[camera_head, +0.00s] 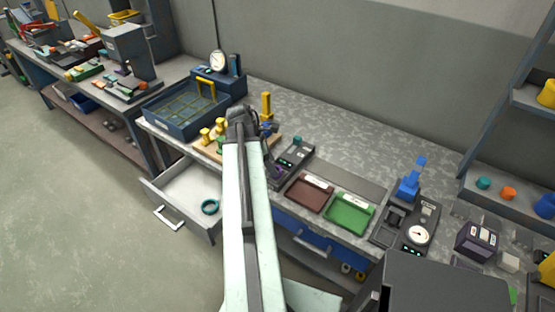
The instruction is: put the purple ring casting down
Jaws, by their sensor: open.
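A small purple piece (278,171), which looks like the purple ring casting, shows just right of my arm at the left end of a dark device (294,160) on the bench. It is partly hidden, and its ring shape is hard to make out. My gripper (270,154) is at the far end of my pale arm, just above and beside the purple piece. Its jaws are open, though small and dark in this view. I cannot tell whether they touch the piece.
A brown tray (309,194) and green tray (348,213) lie to the right. A blue bin (182,119) stands to the left. The open drawer (184,193) holds a teal ring (210,207) and juts from the bench. A gauge device (409,222) stands further right.

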